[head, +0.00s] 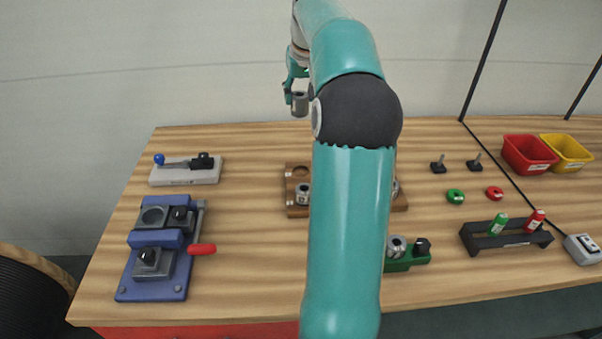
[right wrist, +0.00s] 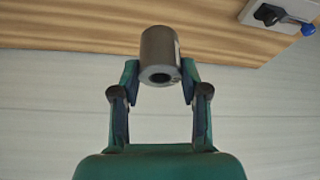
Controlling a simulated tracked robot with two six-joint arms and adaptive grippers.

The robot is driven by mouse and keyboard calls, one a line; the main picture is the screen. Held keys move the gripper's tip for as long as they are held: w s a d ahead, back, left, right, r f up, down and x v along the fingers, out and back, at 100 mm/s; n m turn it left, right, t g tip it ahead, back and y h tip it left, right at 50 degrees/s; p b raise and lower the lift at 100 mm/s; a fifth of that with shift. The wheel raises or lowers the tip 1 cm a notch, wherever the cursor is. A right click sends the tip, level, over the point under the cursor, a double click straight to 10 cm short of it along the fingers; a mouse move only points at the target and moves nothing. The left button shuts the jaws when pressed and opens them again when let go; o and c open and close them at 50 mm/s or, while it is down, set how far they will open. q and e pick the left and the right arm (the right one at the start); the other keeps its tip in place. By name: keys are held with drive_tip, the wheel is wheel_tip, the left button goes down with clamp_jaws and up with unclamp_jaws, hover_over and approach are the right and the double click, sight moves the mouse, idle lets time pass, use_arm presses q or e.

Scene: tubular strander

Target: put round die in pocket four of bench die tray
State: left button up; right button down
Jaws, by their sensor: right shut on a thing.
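My right gripper (head: 297,88) is shut on a grey cylindrical die (head: 300,104), held in the air beyond the bench's back edge in the head view. The right wrist view shows the die (right wrist: 160,55) between the two fingertips, with a round hole in its end. The wooden die tray (head: 297,212) lies mid-bench, its middle hidden by my right arm. Its back-left pocket (head: 299,171) looks empty, and a metal die (head: 303,193) sits in the front-left one. Pocket numbers cannot be read. My left gripper is not in view.
A blue fixture with a red handle (head: 202,249) and a pale block with a blue-knobbed lever (head: 184,174) stand left. A green holder (head: 407,262) is in front of the tray. A black rack (head: 506,237), red bin (head: 528,154) and yellow bin (head: 567,152) are right.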

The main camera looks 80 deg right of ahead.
drive_tip(key=shift+s+d+f+b, duration=0.1)
drive_tip(key=shift+f+b, duration=0.25)
drive_tip(key=shift+f, duration=4.65)
drive_tip(key=shift+s+f+b, duration=0.1)
drive_tip(key=shift+f+b, duration=0.2)
drive_tip(key=shift+f, duration=4.65)
drive_tip(key=c, duration=0.6)
unclamp_jaws()
drive_tip(key=shift+f, duration=0.1)
